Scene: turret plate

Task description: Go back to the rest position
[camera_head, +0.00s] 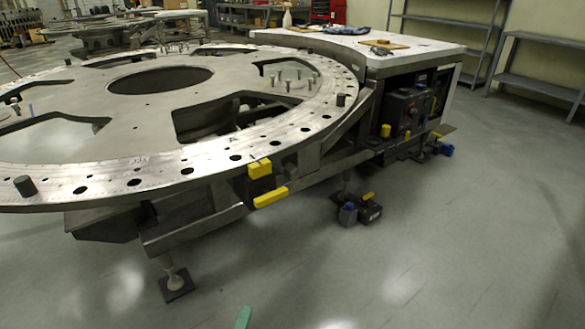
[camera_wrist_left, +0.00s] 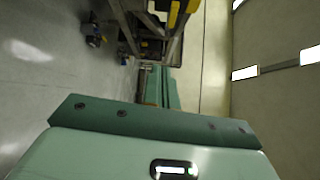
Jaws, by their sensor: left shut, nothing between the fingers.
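My left gripper (camera_head: 243,318) shows only as a small green tip at the bottom edge of the head view, over bare floor and well short of the turret plate. In the left wrist view its green fingers (camera_wrist_left: 158,78) are together and hold nothing. The large round metal turret plate (camera_head: 150,148), with holes around its rim, stands on a metal frame. My right gripper is in neither view.
Yellow parts (camera_head: 262,180) stick out from the frame below the plate's rim. A white worktop (camera_head: 425,48) adjoins the plate at the back right. A dark box (camera_head: 369,210) is on the floor. Grey shelves (camera_head: 540,82) stand at the far right. The floor at front and right is clear.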

